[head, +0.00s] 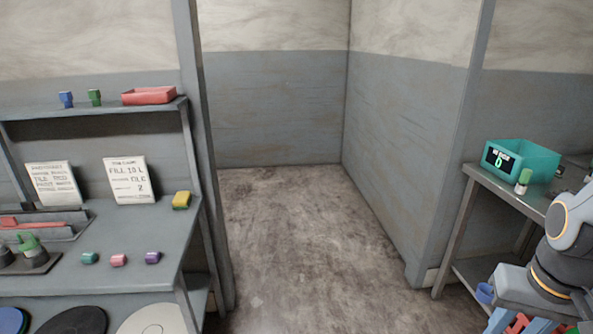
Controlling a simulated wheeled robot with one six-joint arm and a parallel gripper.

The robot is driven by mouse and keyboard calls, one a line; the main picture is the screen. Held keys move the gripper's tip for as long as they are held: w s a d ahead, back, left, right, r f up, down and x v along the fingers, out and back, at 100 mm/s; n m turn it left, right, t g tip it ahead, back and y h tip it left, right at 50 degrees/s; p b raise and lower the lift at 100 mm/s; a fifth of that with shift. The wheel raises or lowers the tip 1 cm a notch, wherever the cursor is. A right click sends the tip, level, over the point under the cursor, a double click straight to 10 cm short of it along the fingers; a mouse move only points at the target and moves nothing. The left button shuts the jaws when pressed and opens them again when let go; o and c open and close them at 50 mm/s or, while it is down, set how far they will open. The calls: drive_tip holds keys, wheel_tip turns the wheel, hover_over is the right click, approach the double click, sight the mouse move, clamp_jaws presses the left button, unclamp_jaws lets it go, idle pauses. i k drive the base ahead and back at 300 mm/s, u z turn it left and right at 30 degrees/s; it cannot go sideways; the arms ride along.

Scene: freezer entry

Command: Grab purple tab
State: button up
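The purple tab (153,257) is a small block lying on the left bench (160,226), near its front edge. A pink tab (118,260) and a teal tab (88,258) lie in a row to its left, with gaps between them. Part of my arm shows at the right edge of the head view, far from the tabs. My gripper is not in view.
A yellow sponge (181,200), two paper signs (130,180) and a tool tray (45,229) are on the left bench. A shelf above holds a red tray (149,95). A teal bin (537,157) stands on the right table (495,182). The floor between is clear.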

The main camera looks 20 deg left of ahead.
sight(151, 256)
drive_tip(key=u, duration=0.8)
drive_tip(key=i, duration=1.1)
drive_tip(key=u, duration=1.65)
drive_tip(key=i, duration=0.65)
drive_tip(key=u, duration=0.4)
